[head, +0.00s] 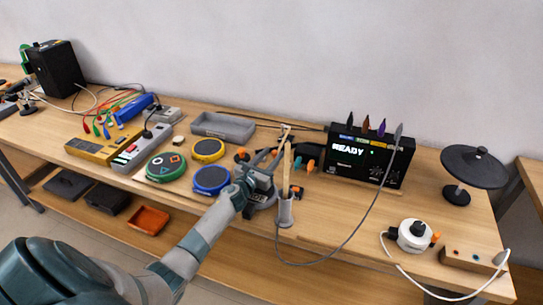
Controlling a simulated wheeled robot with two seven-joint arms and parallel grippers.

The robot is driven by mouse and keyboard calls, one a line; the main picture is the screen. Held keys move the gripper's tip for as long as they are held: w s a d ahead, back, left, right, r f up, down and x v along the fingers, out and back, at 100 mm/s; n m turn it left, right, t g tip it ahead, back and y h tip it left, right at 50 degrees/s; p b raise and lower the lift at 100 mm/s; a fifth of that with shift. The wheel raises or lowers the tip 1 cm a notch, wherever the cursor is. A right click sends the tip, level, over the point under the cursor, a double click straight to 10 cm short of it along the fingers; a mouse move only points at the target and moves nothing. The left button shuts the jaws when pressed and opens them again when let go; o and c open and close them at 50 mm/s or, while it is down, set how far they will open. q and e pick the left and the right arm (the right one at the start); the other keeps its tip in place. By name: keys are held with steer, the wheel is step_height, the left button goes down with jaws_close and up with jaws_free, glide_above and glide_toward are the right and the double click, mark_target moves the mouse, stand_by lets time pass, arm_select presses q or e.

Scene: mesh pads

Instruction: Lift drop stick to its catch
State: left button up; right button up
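A light wooden stick (287,168) stands upright above a small grey cup-shaped holder (286,213), near the middle of the table; I take it for the drop stick. My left gripper (277,158) reaches in from the lower left, and its fingers are just left of the stick's upper part. I cannot tell whether the fingers touch the stick or how far apart they are. The gripper partly hides a dark device behind and below it. No catch can be made out clearly. My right gripper is not in view.
A black box with a lit READY display (358,155) stands behind, to the right. Round pads, blue (212,180), green (166,167) and yellow (208,150), lie left. A grey cable loops across the front right. A white round device (414,236) sits at right.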

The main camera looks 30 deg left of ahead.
arm_select(q)
steer(key=shift+w, duration=0.1)
jaws_close()
steer(key=shift+r, duration=0.1)
